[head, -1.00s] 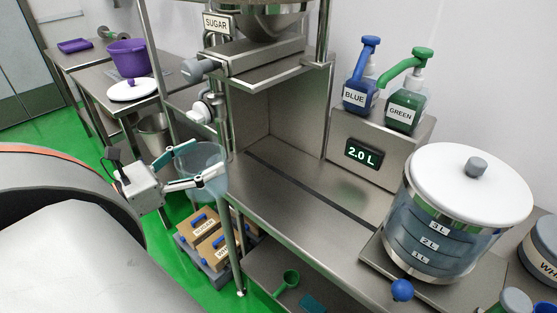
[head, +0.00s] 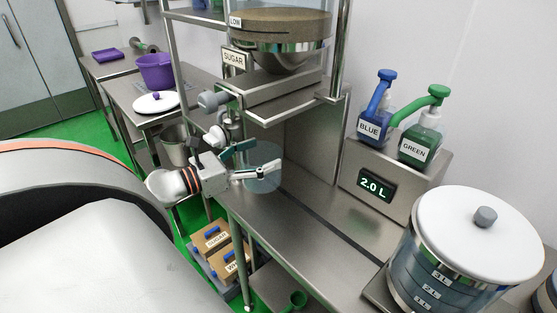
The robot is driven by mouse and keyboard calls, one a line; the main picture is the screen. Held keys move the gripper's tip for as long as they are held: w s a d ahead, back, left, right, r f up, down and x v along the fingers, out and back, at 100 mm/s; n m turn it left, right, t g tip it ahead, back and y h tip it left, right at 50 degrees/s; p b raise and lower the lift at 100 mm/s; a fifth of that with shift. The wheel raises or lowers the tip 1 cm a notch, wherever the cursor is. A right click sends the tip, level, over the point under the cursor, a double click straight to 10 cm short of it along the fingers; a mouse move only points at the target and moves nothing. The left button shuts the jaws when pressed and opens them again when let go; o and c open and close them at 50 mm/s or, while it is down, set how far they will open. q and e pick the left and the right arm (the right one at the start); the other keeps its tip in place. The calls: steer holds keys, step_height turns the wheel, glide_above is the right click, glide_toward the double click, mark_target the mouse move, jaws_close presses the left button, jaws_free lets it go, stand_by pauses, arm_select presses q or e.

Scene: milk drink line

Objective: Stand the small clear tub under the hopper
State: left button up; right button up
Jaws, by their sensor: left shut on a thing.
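The small clear tub (head: 262,183) is in the grip of my left gripper (head: 258,160), whose fingers are shut on it. The tub looks upright. The fingers partly hide the tub's upper part. My right gripper is not in view.
The steel counter (head: 300,215) is clear in the middle. A large lidded container (head: 432,252) stands at the right. A knob (head: 213,98) and posts flank the hopper.

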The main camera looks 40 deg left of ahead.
mark_target(274, 157)
arm_select(q)
steer(key=w+f, duration=0.1)
steer(key=w, duration=0.1)
steer(key=w+f, duration=0.1)
steer(key=w, duration=0.1)
steer(key=w+f, duration=0.1)
steer(key=w, duration=0.1)
steer(key=shift+w+d, duration=0.25)
steer(key=shift+f+b, duration=0.25)
steer(key=shift+b, duration=0.1)
step_height(274, 157, down, 3)
steer(key=shift+f+b, duration=0.15)
steer(key=shift+b, duration=0.9)
steer(key=shift+w+f, duration=0.1)
steer(key=shift+w, duration=0.1)
steer(key=shift+f, duration=0.15)
steer(key=o, duration=2)
steer(key=shift+o, duration=0.2)
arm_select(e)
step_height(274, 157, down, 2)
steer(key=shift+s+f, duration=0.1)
